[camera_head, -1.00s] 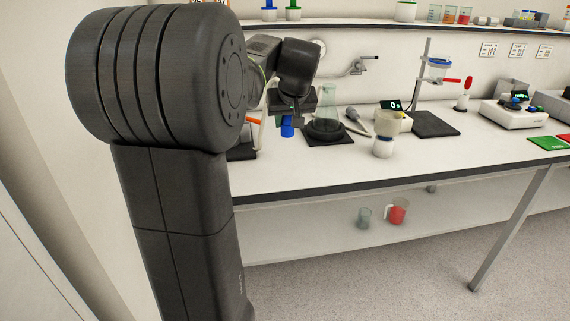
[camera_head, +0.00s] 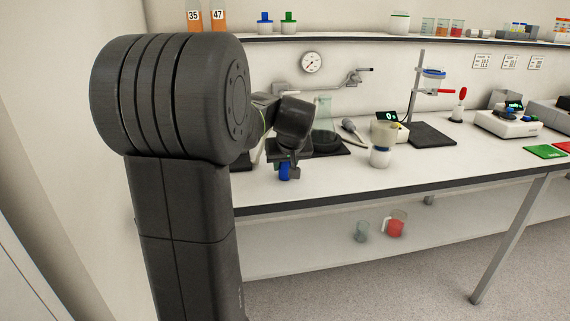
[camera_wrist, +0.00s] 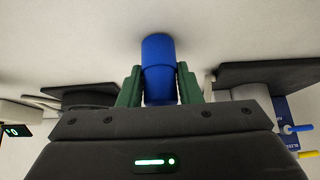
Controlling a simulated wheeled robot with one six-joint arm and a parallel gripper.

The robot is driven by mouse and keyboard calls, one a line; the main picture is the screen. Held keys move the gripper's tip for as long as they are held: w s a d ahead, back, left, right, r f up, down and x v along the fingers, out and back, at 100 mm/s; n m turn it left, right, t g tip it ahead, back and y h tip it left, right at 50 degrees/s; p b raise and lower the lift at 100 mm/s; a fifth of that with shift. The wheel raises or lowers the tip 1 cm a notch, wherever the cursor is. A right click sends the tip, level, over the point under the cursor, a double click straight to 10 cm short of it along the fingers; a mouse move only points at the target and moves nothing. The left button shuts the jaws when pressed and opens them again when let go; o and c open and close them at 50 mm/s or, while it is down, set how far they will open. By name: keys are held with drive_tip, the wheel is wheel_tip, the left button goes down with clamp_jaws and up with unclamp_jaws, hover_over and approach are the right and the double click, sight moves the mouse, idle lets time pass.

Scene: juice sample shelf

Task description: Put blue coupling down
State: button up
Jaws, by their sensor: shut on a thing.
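The blue coupling (camera_wrist: 157,70) is a short blue cylinder between the green fingers of my gripper (camera_wrist: 158,88) in the wrist view. My gripper is shut on it, with a finger against each side. In the head view the blue coupling (camera_head: 284,172) hangs below my gripper (camera_head: 286,164), over the front left part of the white bench (camera_head: 330,182). I cannot tell whether its lower end touches the bench top.
A white and cream container (camera_head: 381,153) stands to the right of my gripper. A glass flask (camera_head: 324,116) on a dark mat stands behind. A dark mat (camera_head: 433,134) with a stand lies further right. The bench front between my gripper and the container is clear.

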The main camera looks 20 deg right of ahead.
drive_tip(key=shift+f, duration=0.15)
drive_tip(key=o, duration=1.1)
drive_tip(key=shift+o, duration=0.2)
drive_tip(key=shift+s+r, duration=0.15)
drive_tip(key=shift+r, duration=0.35)
drive_tip(key=p+v, duration=0.1)
drive_tip(key=v, duration=1)
drive_tip(key=shift+s, duration=0.15)
